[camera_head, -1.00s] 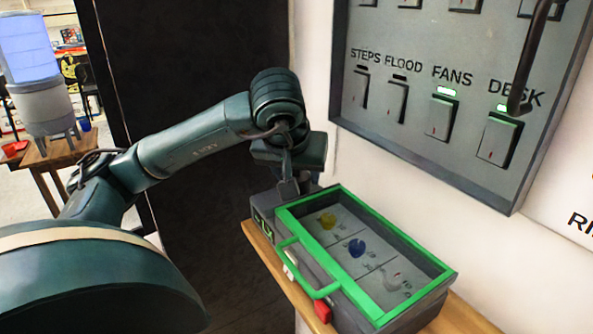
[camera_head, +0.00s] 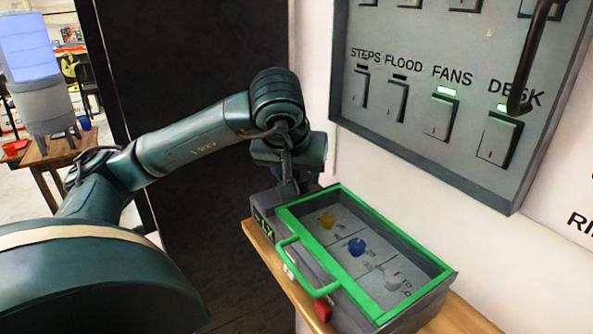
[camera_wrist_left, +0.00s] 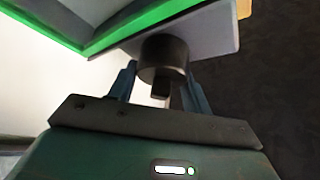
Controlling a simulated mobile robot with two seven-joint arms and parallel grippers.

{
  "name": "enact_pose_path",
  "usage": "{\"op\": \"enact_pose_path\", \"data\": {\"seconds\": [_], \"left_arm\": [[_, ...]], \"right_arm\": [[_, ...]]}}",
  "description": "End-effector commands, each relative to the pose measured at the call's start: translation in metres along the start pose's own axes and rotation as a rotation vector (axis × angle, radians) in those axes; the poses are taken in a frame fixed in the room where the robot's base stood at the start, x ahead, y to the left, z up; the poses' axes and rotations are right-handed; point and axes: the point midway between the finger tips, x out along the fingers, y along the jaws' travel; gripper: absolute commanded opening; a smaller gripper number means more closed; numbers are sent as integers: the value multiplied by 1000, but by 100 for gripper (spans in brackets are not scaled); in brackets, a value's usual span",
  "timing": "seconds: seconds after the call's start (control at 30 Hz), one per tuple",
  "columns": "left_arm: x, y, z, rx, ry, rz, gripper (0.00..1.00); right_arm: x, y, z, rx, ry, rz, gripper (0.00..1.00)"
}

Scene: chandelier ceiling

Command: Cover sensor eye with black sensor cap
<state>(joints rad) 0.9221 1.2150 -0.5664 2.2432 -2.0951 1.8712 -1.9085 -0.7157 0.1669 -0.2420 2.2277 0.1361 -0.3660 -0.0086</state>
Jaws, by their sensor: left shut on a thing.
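My left gripper (camera_head: 288,190) is at the far left end of the grey box with the green frame (camera_head: 405,321). In the left wrist view its two fingers (camera_wrist_left: 162,95) are shut on a dark round cap (camera_wrist_left: 164,52), the black sensor cap. The cap is up against or just in front of the box's grey side panel (camera_wrist_left: 205,42); I cannot tell whether they touch. I cannot make out the sensor eye; it may be hidden behind the cap. My right gripper is not in view.
The box sits on a narrow wooden shelf (camera_head: 263,244) and has a green handle (camera_head: 318,291). A grey switch panel (camera_head: 420,130) hangs above at the right. A dark panel (camera_head: 200,60) stands behind my arm.

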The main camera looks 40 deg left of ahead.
Motion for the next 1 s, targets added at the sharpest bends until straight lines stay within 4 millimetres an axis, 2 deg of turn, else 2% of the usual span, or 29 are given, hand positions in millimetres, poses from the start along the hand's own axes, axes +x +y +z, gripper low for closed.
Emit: {"op": "enact_pose_path", "data": {"seconds": [0.9,0.93,1.0], "left_arm": [[11,0,7,0,1,0,27],[11,0,7,0,1,0,50],[10,0,6,0,1,0,55]], "right_arm": [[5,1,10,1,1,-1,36],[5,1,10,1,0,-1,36],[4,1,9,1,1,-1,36]]}}
